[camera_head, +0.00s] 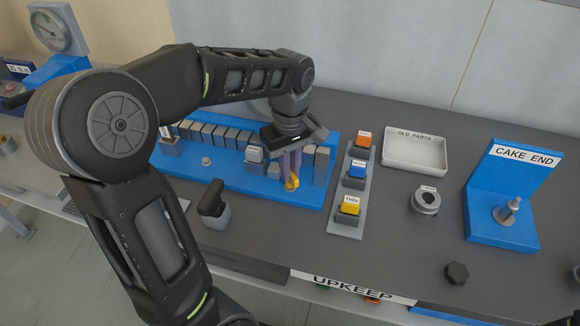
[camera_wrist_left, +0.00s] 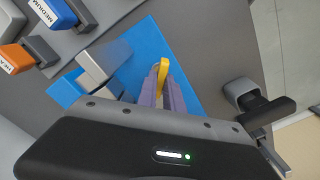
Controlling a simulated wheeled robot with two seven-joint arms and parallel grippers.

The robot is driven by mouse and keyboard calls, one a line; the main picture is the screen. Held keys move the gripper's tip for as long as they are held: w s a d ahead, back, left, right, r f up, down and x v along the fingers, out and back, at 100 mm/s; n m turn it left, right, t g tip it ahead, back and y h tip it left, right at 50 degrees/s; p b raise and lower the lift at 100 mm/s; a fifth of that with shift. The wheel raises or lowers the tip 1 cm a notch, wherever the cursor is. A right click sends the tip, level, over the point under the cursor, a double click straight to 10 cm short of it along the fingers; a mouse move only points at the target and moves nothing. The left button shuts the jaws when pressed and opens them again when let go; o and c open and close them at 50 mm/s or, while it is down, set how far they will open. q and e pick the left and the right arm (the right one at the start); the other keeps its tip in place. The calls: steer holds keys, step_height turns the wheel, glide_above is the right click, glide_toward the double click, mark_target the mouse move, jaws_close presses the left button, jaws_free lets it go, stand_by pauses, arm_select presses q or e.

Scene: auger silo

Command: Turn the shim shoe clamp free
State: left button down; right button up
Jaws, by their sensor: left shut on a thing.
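A small yellow part (camera_head: 292,184), which looks like the shim shoe clamp, is at the right front part of the blue fixture (camera_head: 232,182). My left gripper (camera_head: 291,166) reaches down over it with purple fingers, shut on the yellow part. In the left wrist view the yellow part (camera_wrist_left: 163,72) shows as a curved bar between the fingertips of the left gripper (camera_wrist_left: 164,88). The fingers hide much of it, so its turn angle is unclear. Grey blocks (camera_head: 317,163) stand close to the right of the fingers. My right gripper is not in view.
A rail with orange, blue and yellow labelled blocks (camera_head: 335,221) stands right of the fixture. Further right are the OLD PARTS tray (camera_head: 416,166), a metal ring (camera_head: 425,203) and the blue CAKE END stand (camera_head: 487,228). A black-handled tool (camera_head: 213,208) stands in front of the fixture.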

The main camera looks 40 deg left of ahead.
arm_select(q)
steer(key=n, duration=0.4)
steer(key=shift+n, duration=0.3)
steer(key=n, duration=0.4)
steer(key=shift+n, duration=0.3)
steer(key=c, duration=1.5)
jaws_free()
steer(key=shift+r, duration=0.1)
step_height(320, 180, up, 8)
steer(key=shift+f, duration=0.15)
